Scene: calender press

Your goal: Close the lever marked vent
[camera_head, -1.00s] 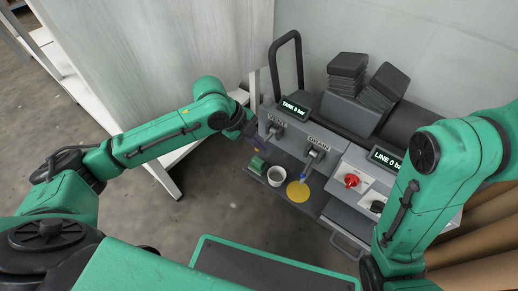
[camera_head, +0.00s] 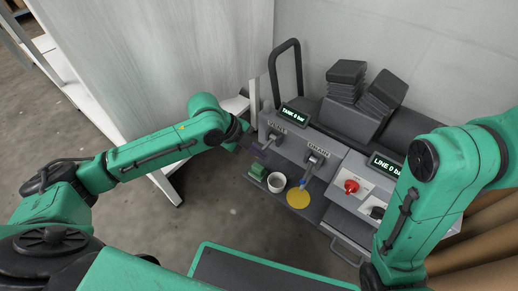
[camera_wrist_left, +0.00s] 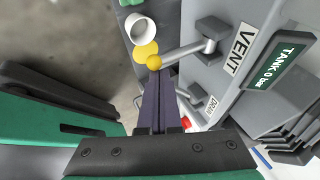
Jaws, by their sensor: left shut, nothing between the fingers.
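The vent lever (camera_wrist_left: 185,52) has a grey arm with a yellow ball knob and sits beside the VENT label (camera_wrist_left: 240,48) in the left wrist view. In the head view the vent lever (camera_head: 269,140) is small, on the left part of the grey panel. My left gripper (camera_wrist_left: 158,86) is shut and empty, its fingertips just below the yellow knob in the wrist picture. I cannot tell whether they touch it. In the head view my left gripper (camera_head: 247,144) is at the panel's left end. My right gripper is out of view.
The drain lever (camera_head: 308,168) with a blue tip is right of the vent lever. A white cup (camera_head: 277,182), green block (camera_head: 258,171) and yellow disc (camera_head: 299,198) are on the shelf below. A red knob (camera_head: 351,186) is further right. The tank display (camera_head: 293,115) reads 0 bar.

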